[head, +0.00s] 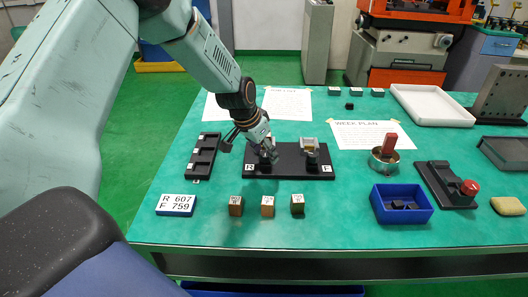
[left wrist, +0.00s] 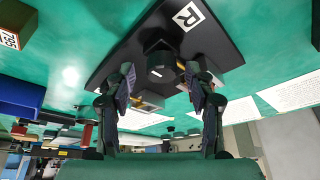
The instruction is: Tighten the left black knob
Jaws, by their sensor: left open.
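A black base plate (head: 288,174) with labels R and F lies on the green table. The left black knob, by the R label, is mostly hidden behind my gripper in the head view. The left wrist view shows this black knob (left wrist: 160,62) between and just beyond the fingertips. The right black knob (head: 312,161) stands by the F label. My left gripper (head: 264,151) comes down over the R end of the plate. It is open, with one finger on each side of the knob in the left wrist view (left wrist: 160,82); I cannot tell whether they touch it. My right gripper is not in view.
Small wooden blocks (head: 267,206) and an R 607 / F 759 sign (head: 176,205) stand in front of the plate. A black slotted tray (head: 203,156) lies left of it. A blue bin (head: 401,214) and a red-handled tin (head: 384,162) stand to the right.

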